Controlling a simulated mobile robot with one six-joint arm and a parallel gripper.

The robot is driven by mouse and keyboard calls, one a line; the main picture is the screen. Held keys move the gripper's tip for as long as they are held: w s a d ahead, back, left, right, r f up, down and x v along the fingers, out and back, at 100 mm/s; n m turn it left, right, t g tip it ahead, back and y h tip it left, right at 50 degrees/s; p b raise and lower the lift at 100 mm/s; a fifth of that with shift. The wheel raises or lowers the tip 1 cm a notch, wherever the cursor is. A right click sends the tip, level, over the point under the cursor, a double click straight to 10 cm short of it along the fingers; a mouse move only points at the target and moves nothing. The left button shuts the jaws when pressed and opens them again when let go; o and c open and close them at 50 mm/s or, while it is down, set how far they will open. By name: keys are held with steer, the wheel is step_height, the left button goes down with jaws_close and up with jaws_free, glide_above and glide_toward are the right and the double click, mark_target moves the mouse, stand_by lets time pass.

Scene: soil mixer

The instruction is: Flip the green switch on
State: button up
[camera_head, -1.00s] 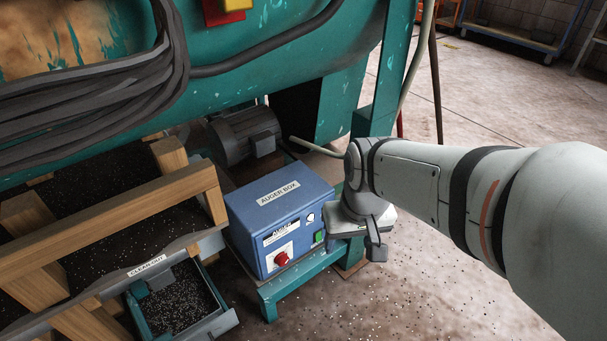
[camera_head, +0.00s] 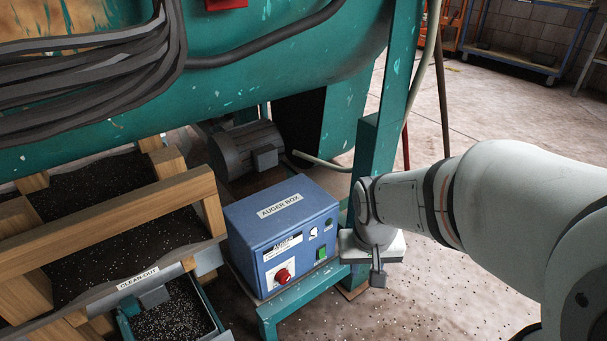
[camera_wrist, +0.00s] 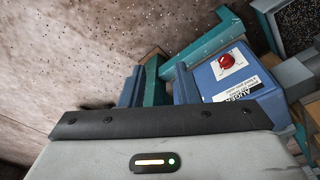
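The blue auger box (camera_head: 250,232) stands on a teal frame, with its front panel in view of the head camera. My gripper (camera_head: 378,277) hangs to the right of the box, apart from the switch. Its fingers look small and dark, and I cannot tell whether they are open. The green switch is not visible in the wrist view.
A teal post (camera_head: 378,150) rises just behind my gripper. A grey motor (camera_head: 243,148) sits behind the box. Wooden rails (camera_head: 105,215) and a clean-out tray (camera_head: 210,318) of dark granules are at left. The floor at right is open.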

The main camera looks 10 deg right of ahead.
steer(key=w+d+f+m+p, duration=0.1)
steer(key=w, duration=0.2)
steer(key=w+d+f+m+t+p, duration=0.1)
steer(key=w+d, duration=0.1)
steer(key=w+d+f, duration=0.1)
steer(key=w+f, duration=0.1)
steer(key=w, duration=0.1)
steer(key=shift+w+d+m+t+h+p, duration=0.3)
steer(key=shift+d+m+h+p, duration=0.05)
steer(key=shift+m+h+p, duration=0.05)
jaws_close()
steer(key=w+d+f+m+t+y+p, duration=0.25)
steer(key=w+f+m+p, duration=0.2)
steer(key=w+f, duration=0.45)
steer(key=s+a+f+m+t+y+p, duration=0.2)
steer(key=a+f+m+y+p, duration=0.1)
steer(key=f, duration=0.5)
steer(key=shift+s, duration=0.25)
